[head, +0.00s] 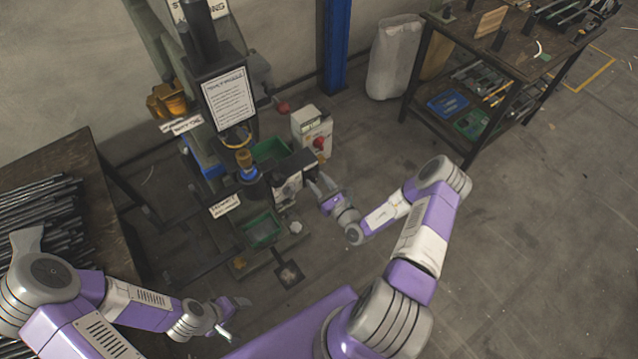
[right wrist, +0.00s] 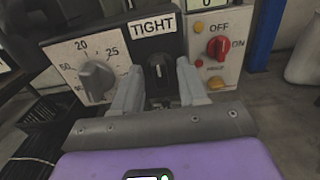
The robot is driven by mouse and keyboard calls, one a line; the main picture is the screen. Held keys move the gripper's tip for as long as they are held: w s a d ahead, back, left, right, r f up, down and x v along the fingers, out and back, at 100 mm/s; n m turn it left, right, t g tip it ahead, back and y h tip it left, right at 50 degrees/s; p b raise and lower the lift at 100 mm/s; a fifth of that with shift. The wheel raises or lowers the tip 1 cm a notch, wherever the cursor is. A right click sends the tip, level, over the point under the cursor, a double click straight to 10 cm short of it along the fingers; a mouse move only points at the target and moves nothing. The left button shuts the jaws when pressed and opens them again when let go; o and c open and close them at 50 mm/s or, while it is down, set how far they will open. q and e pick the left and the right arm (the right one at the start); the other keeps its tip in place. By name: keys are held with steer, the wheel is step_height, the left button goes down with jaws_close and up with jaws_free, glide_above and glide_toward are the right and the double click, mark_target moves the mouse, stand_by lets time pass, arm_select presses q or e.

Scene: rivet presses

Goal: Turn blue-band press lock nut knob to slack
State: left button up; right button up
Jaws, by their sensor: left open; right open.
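The press with the blue band (head: 249,175) stands at the centre of the head view. Its lock nut knob (right wrist: 159,67) is black with a pale pointer line, below a "TIGHT" label (right wrist: 152,26) in the right wrist view. The pointer seems to point up toward that label. My right gripper (right wrist: 158,80) is open, with one finger on either side of the knob; whether they touch it I cannot tell. In the head view my right gripper (head: 324,188) is at the right side of the press. My left gripper (head: 235,306) is open and empty, low and left.
A grey dial (right wrist: 97,79) on a numbered plate is close left of my right fingers. A switch box (right wrist: 219,47) with a red knob stands to the right. A table with dark rods (head: 45,215) is at left, a workbench (head: 500,50) at upper right. The floor at right is clear.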

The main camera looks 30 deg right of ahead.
jaws_close()
steer(key=shift+n, duration=0.3)
steer(key=shift+a+r+n+p, duration=0.1)
steer(key=shift+n+p, duration=1.05)
steer(key=shift+n, duration=0.05)
steer(key=n+p, duration=0.2)
steer(key=n, duration=0.2)
steer(key=shift+n, duration=0.3)
steer(key=n+p, duration=0.2)
steer(key=n, duration=0.2)
steer(key=shift+a+n, duration=0.1)
steer(key=shift+n, duration=0.2)
steer(key=n, duration=0.1)
steer(key=n+p, duration=0.1)
steer(key=n, duration=0.1)
steer(key=n+p, duration=0.1)
steer(key=n, duration=0.1)
steer(key=shift+s+f, duration=0.1)
steer(key=shift+f, duration=0.2)
